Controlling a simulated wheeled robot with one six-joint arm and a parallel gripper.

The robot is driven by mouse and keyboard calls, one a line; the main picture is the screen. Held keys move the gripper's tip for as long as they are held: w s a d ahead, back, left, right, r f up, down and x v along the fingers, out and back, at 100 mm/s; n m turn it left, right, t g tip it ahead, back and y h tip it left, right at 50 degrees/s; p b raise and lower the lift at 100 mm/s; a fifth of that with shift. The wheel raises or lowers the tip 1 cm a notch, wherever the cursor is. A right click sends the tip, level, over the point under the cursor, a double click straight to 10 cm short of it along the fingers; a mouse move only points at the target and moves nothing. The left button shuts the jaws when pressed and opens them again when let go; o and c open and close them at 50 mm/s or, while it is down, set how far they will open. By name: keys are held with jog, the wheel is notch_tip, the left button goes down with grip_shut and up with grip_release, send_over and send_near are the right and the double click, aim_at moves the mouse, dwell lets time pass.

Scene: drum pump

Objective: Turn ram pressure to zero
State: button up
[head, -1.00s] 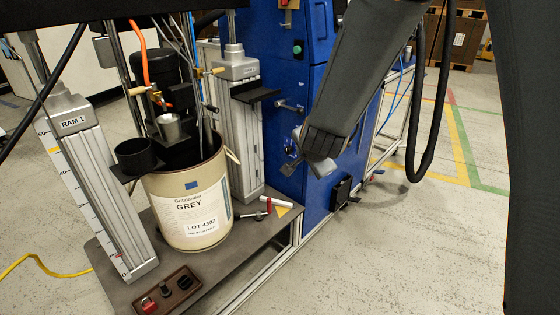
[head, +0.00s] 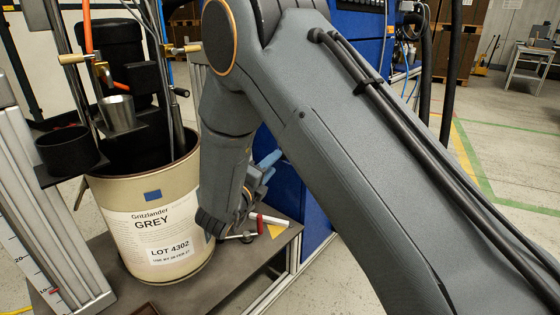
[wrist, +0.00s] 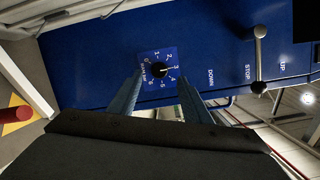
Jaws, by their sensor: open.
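The ram pressure regulator is a black knob (wrist: 158,70) on a blue square plate with a numbered scale, in the wrist view. A pale pointer mark on it seems to face the 3. My gripper (wrist: 160,77) is open, its two blue fingers reaching toward the plate, one on each side of the knob. I cannot tell whether they touch it. In the head view my gripper (head: 266,165) is mostly behind my own arm, in front of the blue cabinet, and the knob is hidden.
A lever (wrist: 259,60) stands on the same blue panel (wrist: 90,60), beside the labels UP, STOP and DOWN. The drum (head: 150,225) marked GREY stands on the platform left of my arm. A red-handled tool (head: 268,219) lies on the platform close below my gripper.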

jog(key=shift+b+x, duration=0.5)
jog(key=shift+x, duration=2.2)
jog(key=c, duration=1)
jog(key=shift+r+n+p, duration=0.1)
jog(key=shift+n+p, duration=0.3)
jog(key=shift+p, duration=0.15)
jog(key=shift+w+a+n+g+h+p, duration=0.1)
jog(key=shift+n+g+h+p, duration=0.45)
jog(key=shift+n+p, duration=1.7)
jog(key=shift+s+a+n+g+h+p, duration=0.1)
jog(key=shift+n+g+p, duration=0.9)
jog(key=shift+n+p, duration=1.25)
jog(key=shift+w+n+g+h+p, duration=0.1)
jog(key=shift+n+g+h+p, duration=0.45)
jog(key=shift+n+p, duration=1.65)
jog(key=shift+n, duration=0.3)
